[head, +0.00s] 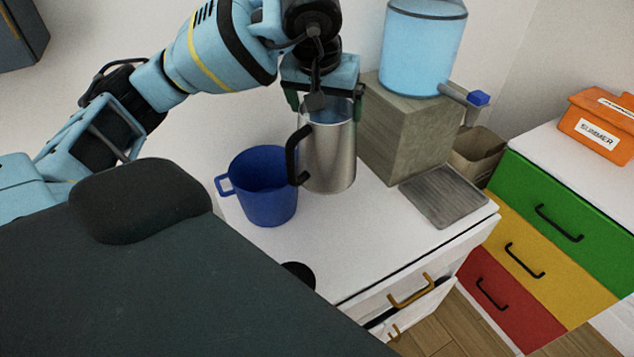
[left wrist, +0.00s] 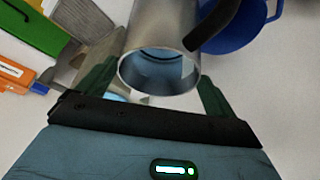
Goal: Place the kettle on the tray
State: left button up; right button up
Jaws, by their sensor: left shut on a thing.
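A metal kettle (head: 330,158) with a black handle is upright over the white cabinet top, right of a blue mug. My left gripper (head: 325,103) comes down from above and is shut on the kettle's upper rim. In the left wrist view, the kettle (left wrist: 162,62) sits between the green fingers of the gripper (left wrist: 158,85). I cannot tell whether the kettle's base touches the surface. A grey ridged tray (head: 443,196) lies at the right of the cabinet top, below the dispenser tap. My right gripper is not seen.
The blue mug (head: 264,187) stands close against the kettle's left side. A grey block (head: 410,125) carries a blue water tank (head: 422,48) with a tap (head: 465,97). A coloured drawer unit (head: 545,235) holds an orange box (head: 600,125).

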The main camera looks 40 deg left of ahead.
aim_at(323, 179)
pick_arm(q)
jog(key=shift+r, duration=0.1)
notch_tip(323, 179, down, 14)
jog(key=shift+r, duration=0.25)
jog(key=shift+f, duration=2.35)
jog(key=o, duration=1.7)
jog(key=shift+f, duration=0.1)
jog(key=shift+s, duration=0.1)
